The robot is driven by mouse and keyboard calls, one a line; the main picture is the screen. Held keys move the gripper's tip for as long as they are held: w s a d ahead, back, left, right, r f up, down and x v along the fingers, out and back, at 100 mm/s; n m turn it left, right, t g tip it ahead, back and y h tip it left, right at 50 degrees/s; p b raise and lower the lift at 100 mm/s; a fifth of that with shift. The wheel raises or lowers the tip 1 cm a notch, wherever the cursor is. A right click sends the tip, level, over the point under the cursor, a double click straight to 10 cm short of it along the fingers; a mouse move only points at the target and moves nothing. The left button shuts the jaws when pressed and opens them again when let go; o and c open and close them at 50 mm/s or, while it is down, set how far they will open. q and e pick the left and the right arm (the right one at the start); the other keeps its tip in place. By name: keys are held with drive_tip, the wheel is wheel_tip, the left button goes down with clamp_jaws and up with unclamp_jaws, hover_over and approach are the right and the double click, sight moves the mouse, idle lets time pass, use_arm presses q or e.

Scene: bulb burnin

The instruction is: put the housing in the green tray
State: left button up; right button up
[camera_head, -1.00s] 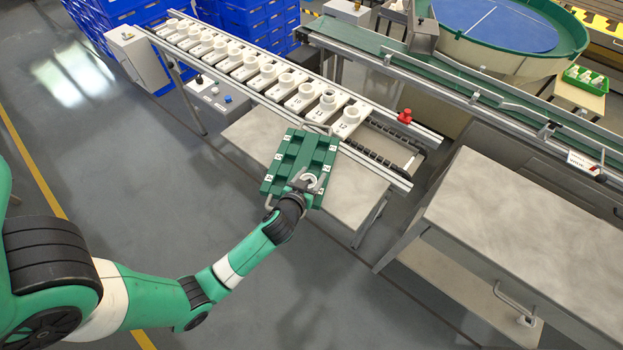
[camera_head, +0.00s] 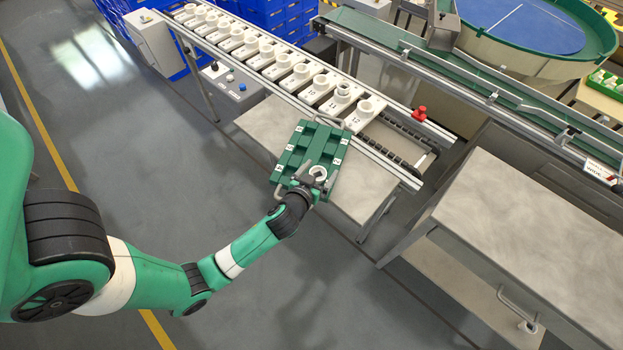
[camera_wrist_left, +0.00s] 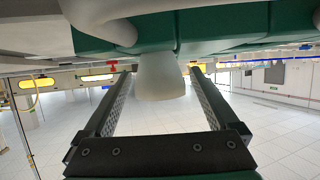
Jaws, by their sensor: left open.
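The green tray (camera_head: 291,160), with grooves and white labels, sits on the grey table beside the pallet line. A white ring-shaped housing (camera_head: 318,172) is at the tray's near right edge. My left gripper (camera_head: 314,183) is there too, its jaws apart around the housing. In the left wrist view a pale white round part (camera_wrist_left: 160,77) sits between the two open fingers, with a gap on each side, against the green tray (camera_wrist_left: 205,28). How the housing is seated in the tray is hard to tell. My right gripper is not in view.
A line of white numbered pallets (camera_head: 300,72) with white parts runs behind the tray. A red button (camera_head: 420,113) stands at the line's right end. A grey workbench (camera_head: 530,215) fills the right, with floor between it and the table.

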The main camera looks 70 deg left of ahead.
use_arm(q)
drive_tip(key=p+v, duration=0.1)
drive_tip(key=v, duration=0.9)
drive_tip(key=shift+d+r, duration=0.1)
